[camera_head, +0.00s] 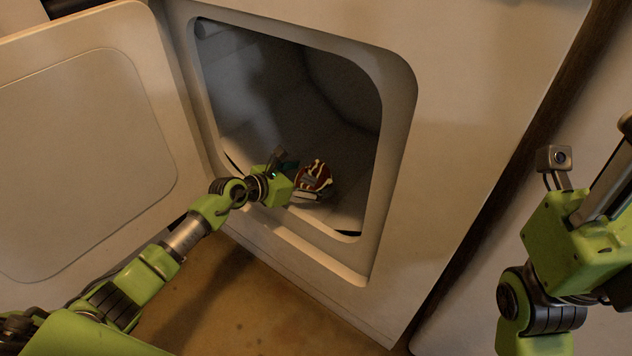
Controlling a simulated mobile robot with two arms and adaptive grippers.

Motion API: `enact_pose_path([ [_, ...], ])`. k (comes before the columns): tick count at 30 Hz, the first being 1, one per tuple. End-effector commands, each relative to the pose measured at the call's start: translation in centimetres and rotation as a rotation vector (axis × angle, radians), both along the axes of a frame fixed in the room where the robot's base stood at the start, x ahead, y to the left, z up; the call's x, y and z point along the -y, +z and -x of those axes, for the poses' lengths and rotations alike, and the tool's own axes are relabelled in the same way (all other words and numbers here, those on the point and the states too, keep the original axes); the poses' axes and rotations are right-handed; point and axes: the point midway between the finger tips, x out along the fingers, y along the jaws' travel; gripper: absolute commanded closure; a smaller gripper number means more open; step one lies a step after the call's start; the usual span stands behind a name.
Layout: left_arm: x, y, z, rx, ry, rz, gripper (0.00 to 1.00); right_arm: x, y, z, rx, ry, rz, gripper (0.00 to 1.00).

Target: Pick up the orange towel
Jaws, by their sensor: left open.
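A small red-orange cloth with white stripes (318,174), which looks like the towel, lies crumpled inside the open cabinet, near the lower front of its opening. My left gripper (312,190) reaches through the opening and is open. Its fingers are right at the cloth's near side and cover part of it. I cannot tell whether they touch it. My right gripper (610,170) is at the right edge, outside the cabinet and partly cut off by the frame; its fingers do not show clearly.
The pale cabinet (470,130) has a rounded opening with a raised rim close around my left wrist. Its door (80,130) stands open at the left. The cabinet's dark interior looks otherwise empty. Brown floor (230,300) lies below.

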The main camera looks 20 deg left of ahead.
Motion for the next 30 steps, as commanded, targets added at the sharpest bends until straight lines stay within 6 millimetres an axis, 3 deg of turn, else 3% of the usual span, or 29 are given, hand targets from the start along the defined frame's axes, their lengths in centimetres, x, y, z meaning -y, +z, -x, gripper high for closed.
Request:
enact_pose_path([
  [9,0.2,-0.1,-0.3,0.0,0.0,0.0,0.14,0.0,0.2,0.1,0.008,0.0,0.001,0.6],
  [14,0.2,-0.1,-0.3,0.0,0.0,0.0,0.56,0.0,0.2,0.1,0.008,0.0,0.001,0.6],
  [30,-0.4,1.0,-0.5,0.002,0.002,0.0,0.56,0.0,0.7,0.3,0.013,0.001,-0.003,0.6],
])
